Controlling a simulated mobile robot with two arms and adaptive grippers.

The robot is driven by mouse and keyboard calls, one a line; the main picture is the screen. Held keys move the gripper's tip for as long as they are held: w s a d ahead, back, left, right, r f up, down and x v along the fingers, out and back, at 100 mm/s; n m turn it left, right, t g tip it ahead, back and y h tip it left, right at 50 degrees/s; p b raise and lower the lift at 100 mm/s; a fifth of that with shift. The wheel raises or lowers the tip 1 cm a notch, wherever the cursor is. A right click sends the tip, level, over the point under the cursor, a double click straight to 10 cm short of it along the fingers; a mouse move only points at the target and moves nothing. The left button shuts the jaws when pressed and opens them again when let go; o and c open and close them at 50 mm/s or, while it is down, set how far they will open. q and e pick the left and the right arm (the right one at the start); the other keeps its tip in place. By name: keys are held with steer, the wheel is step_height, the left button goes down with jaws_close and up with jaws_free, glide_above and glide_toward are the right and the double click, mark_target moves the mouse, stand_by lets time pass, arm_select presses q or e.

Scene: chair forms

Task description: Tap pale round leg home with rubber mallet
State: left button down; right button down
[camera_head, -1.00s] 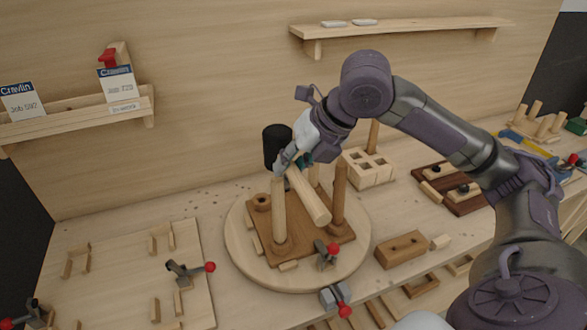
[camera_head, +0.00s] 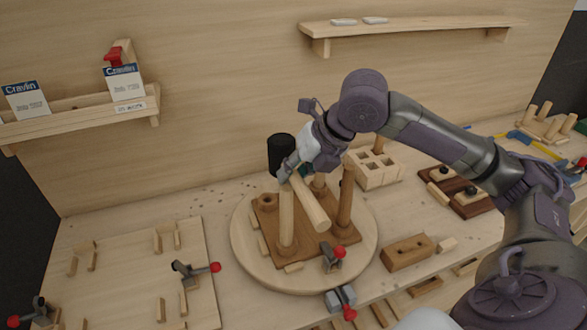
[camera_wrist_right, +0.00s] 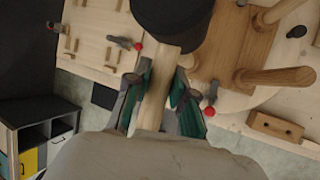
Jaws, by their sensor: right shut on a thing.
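The rubber mallet has a black head (camera_head: 281,152) and a pale wooden handle (camera_head: 311,206). My right gripper (camera_head: 290,172) is shut on the handle close below the head; the wrist view also shows the handle (camera_wrist_right: 155,95) between the fingers and the black head (camera_wrist_right: 172,12) beyond. The pale round leg (camera_head: 286,222) stands upright at the front left of the brown seat board (camera_head: 312,250). Its top is close to the gripper and mallet; I cannot tell whether they touch. Darker brown legs (camera_head: 345,200) stand on the board's right side. My left gripper is not in view.
The board lies on a round pale turntable (camera_head: 250,265), with a red-knobbed clamp (camera_head: 333,257) at its front. A wooden block (camera_head: 408,252) and a holed rack (camera_head: 375,172) stand to the right. A jig board (camera_head: 130,270) with another clamp lies left.

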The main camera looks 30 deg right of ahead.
steer(key=shift+s+r, duration=0.1)
steer(key=shift+r, duration=0.65)
steer(key=shift+s+a+f, duration=0.1)
steer(key=shift+f, duration=0.05)
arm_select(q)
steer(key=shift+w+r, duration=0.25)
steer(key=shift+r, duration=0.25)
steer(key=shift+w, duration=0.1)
